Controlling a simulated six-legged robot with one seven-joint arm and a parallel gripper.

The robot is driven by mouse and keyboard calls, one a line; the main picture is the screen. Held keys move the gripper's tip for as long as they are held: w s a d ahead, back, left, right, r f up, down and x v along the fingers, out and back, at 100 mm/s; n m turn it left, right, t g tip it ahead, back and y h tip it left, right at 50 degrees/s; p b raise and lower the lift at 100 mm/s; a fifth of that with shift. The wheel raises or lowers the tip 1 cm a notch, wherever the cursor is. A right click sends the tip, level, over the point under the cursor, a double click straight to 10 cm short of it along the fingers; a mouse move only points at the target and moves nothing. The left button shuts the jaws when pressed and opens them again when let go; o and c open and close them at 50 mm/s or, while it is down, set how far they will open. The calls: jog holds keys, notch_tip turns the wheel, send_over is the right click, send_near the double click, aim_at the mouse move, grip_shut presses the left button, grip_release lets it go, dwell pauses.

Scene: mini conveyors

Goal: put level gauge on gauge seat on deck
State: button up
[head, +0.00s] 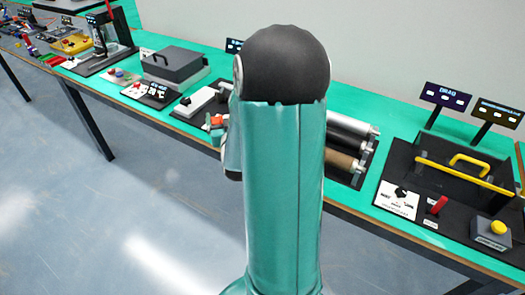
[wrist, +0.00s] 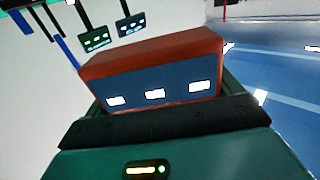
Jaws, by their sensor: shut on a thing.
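In the wrist view a block with a red-brown top and a blue face with three white marks, which I take as the level gauge (wrist: 150,82), sits between my gripper's jaws. My gripper (wrist: 165,112) is shut on it; a dark bar crosses in front of its lower edge. In the head view my arm hides most of my gripper, and a small orange-red piece (head: 216,121) shows just left of the arm; I cannot tell whether it is the gauge. I cannot pick out the gauge seat in either view.
A long green bench (head: 400,120) runs along the wall. Rollers (head: 345,140) stand right of my arm, with a black tray with yellow handles (head: 465,172) farther right. A grey box (head: 175,66) and a white-topped unit (head: 197,101) stand left. The floor in front is clear.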

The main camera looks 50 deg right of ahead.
jog(key=s+d+f, duration=0.2)
jog(key=s+f, duration=0.1)
jog(key=s+d+f, duration=0.2)
jog(key=f, duration=0.2)
jog(key=s+d+f, duration=0.2)
jog(key=s+f, duration=0.1)
jog(key=f, duration=0.1)
jog(key=shift+s+d, duration=0.25)
jog(key=shift+s, duration=0.1)
jog(key=shift+f, duration=0.25)
jog(key=shift+f, duration=0.2)
jog(key=shift+f, duration=0.35)
jog(key=shift+f, duration=0.1)
jog(key=o, duration=1)
jog(key=shift+c, duration=0.2)
